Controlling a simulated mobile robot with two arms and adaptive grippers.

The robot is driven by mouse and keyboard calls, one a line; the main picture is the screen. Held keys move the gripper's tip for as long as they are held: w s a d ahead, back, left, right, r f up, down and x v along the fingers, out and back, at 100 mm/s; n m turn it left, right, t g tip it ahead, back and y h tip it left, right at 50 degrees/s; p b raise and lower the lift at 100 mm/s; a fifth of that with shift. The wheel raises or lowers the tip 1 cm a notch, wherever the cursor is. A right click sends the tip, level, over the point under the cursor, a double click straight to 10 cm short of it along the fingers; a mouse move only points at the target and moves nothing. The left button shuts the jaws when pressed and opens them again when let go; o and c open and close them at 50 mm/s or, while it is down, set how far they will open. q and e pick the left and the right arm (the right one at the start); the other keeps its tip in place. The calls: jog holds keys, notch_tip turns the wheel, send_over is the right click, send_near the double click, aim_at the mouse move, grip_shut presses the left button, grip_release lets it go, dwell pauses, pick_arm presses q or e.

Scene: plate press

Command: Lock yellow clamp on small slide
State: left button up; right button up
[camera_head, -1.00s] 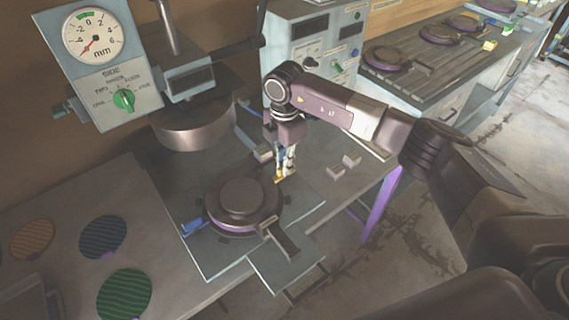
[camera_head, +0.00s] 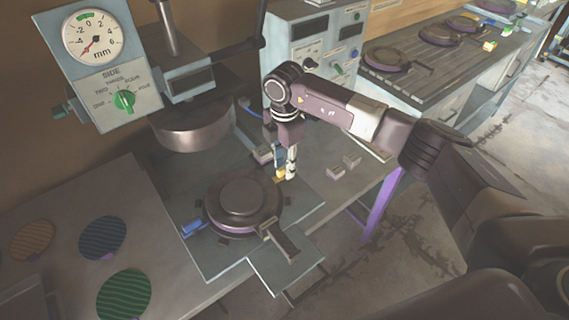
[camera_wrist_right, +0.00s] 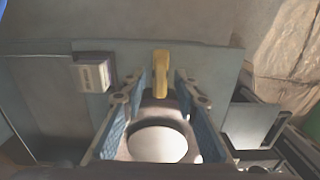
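The yellow clamp (camera_head: 280,175) sits at the far right side of the round dark mould (camera_head: 243,197), which rests on the grey slide plate (camera_head: 213,262). In the right wrist view the yellow clamp (camera_wrist_right: 161,70) stands upright in the picture, in line with the gap between my fingers. My right gripper (camera_head: 286,171) points down at the clamp. In the wrist view its two blue-padded fingers (camera_wrist_right: 160,88) are apart, with space on both sides of the clamp; contact is not visible. A blue clamp (camera_head: 192,228) is at the mould's left side. My left gripper is not in view.
The press head (camera_head: 193,130) hangs behind and left of the mould. Small grey blocks (camera_head: 343,166) lie right of the gripper. The mould's handle (camera_head: 281,240) sticks out toward the front. Green, blue and brown discs lie on the table at left.

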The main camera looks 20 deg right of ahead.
notch_tip(320, 180, up, 12)
dwell(0.4)
dwell(0.7)
